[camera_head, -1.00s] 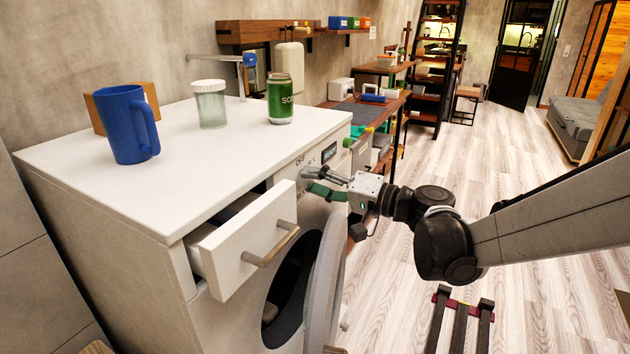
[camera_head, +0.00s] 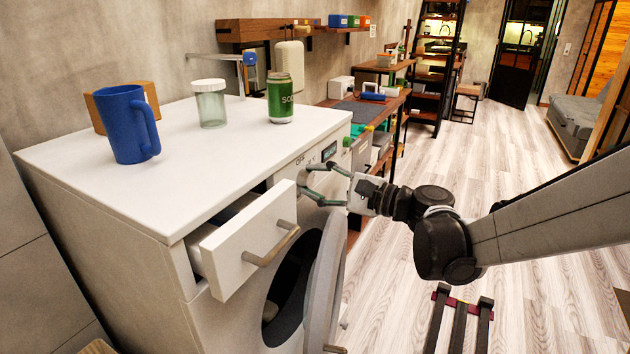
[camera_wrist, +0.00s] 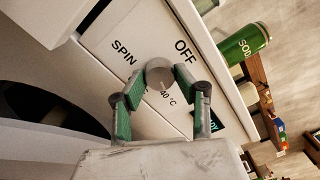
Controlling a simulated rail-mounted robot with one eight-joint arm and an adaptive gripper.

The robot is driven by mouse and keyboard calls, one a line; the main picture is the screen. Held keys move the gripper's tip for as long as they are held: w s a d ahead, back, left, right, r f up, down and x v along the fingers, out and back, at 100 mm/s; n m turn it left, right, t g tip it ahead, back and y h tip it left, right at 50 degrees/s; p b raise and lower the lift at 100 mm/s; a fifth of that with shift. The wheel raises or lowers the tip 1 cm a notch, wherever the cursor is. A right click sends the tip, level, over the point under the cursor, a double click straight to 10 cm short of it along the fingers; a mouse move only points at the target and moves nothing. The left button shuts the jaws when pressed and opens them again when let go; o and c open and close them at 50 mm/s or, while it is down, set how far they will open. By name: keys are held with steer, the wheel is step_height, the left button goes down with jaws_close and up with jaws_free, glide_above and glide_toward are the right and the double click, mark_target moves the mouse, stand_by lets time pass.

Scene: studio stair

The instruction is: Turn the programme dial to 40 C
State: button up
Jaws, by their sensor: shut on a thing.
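The programme dial (camera_wrist: 160,73) is a small grey round knob on the washing machine's white front panel. Printed labels OFF, SPIN and 40 °C stand around it in the wrist view; the 40 °C label is on the side nearest my gripper's palm. My gripper (camera_wrist: 162,82) is shut on the dial, one green-padded finger on each side. In the head view my gripper (camera_head: 303,178) reaches the panel from the right, and the dial is hardly visible between the fingers. I cannot clearly tell which label the dial's mark points to.
The washing machine (camera_head: 70,160) has its detergent drawer (camera_head: 245,245) pulled out and its round door (camera_head: 325,285) open, both near my gripper. A blue mug (camera_head: 122,125), a lidded jar (camera_head: 210,105) and a green soda can (camera_head: 280,100) stand on top.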

steer(key=shift+m, duration=1.2)
steer(key=o, duration=1.1)
steer(key=v, duration=1.2)
